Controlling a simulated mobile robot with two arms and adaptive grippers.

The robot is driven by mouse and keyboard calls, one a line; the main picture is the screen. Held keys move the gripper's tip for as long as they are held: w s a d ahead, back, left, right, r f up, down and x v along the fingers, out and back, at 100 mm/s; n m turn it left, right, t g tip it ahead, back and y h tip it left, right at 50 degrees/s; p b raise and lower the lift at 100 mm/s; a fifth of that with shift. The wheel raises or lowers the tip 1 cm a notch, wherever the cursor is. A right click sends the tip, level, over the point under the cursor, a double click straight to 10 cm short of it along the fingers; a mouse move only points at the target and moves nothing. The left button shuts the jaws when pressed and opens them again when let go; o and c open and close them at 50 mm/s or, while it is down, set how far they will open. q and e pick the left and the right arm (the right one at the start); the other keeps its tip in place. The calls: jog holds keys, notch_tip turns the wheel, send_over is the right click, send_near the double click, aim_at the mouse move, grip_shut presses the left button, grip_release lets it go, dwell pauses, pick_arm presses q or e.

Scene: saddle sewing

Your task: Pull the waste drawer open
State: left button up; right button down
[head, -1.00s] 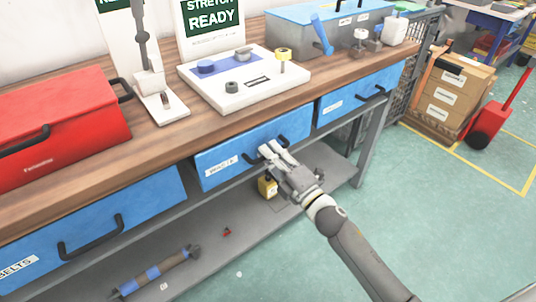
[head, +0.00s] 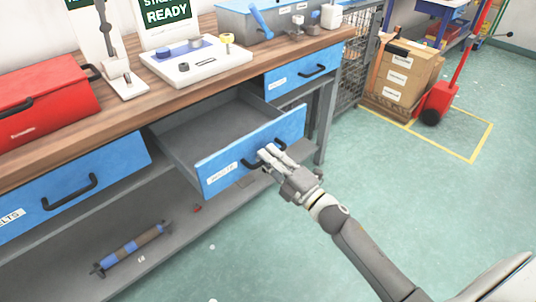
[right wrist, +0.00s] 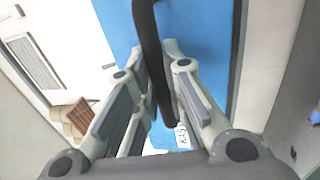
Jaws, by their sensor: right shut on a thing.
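The waste drawer (head: 235,162) has a blue front with a white label and stands well out from under the bench top in the head view. Its grey inside (head: 215,125) shows and looks empty. My right gripper (head: 268,155) is shut on the drawer's black handle (head: 250,162). In the right wrist view the dark handle (right wrist: 150,50) runs between the two fingers of my right gripper (right wrist: 160,85), in front of the blue drawer front (right wrist: 205,50). My left gripper is not in view.
Closed blue drawers sit on the left (head: 70,185) and right (head: 305,72). A red toolbox (head: 40,110) stands on the wooden bench top (head: 190,85). A blue and brown roller (head: 130,250) lies on the lower shelf.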

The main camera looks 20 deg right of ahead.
jog(key=shift+s, duration=0.1)
jog(key=c, duration=1.5)
grip_release()
jog(key=shift+d+f, duration=0.1)
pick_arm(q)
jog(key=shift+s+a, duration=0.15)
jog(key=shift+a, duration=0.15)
pick_arm(e)
jog(key=v, duration=1.2)
